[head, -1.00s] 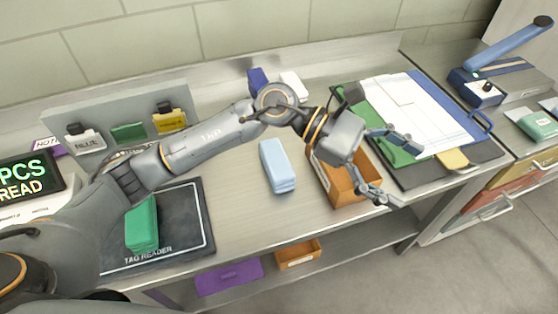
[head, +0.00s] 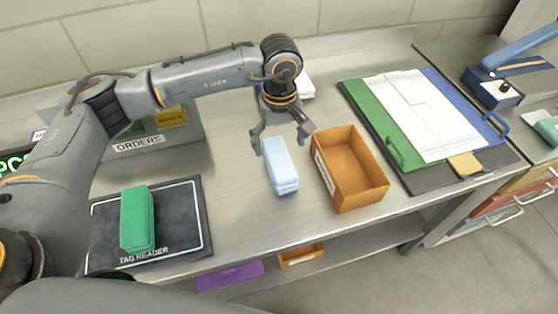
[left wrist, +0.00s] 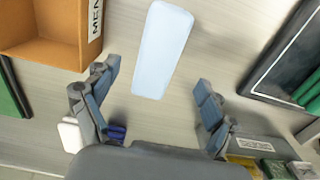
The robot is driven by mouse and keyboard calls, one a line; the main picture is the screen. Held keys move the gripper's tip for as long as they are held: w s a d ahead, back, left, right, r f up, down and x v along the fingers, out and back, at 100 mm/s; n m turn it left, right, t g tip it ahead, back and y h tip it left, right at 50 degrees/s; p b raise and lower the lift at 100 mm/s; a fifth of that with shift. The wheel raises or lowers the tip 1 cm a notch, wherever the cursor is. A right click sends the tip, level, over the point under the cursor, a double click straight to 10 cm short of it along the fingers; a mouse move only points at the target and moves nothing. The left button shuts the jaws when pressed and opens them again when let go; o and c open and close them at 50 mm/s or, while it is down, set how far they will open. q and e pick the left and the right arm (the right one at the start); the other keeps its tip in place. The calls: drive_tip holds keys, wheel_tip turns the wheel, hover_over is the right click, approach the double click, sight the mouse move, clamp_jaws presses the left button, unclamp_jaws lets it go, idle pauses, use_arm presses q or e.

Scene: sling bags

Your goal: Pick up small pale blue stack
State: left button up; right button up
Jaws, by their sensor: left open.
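The small pale blue stack (head: 280,167) lies on the steel table in the head view, left of the open orange box. My left gripper (head: 280,143) is open at the far end of the stack, with one finger to each side of that end. In the left wrist view the stack (left wrist: 163,48) reaches from the top edge toward the gap between my open left fingers (left wrist: 155,100). Nothing is held. My right gripper is not in view.
The orange box (head: 375,192) stands close to the right of the stack. A green stack (head: 137,220) lies on the tag reader (head: 185,237) at left. A board with green and blue folders (head: 463,100) is at right. Table in front of the stack is clear.

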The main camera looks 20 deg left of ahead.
sight(279, 157)
use_arm(q)
drive_tip(key=shift+f, duration=0.85)
drive_tip(key=f+p, duration=0.2)
drive_tip(key=f, duration=0.1)
drive_tip(key=f+p, duration=0.1)
drive_tip(key=f, duration=0.1)
drive_tip(key=shift+w+a, duration=0.15)
drive_tip(key=shift+w, duration=0.1)
drive_tip(key=shift+f, duration=0.25)
drive_tip(key=c, duration=1.5)
drive_tip(key=shift+r, duration=0.1)
drive_tip(key=shift+r, duration=0.1)
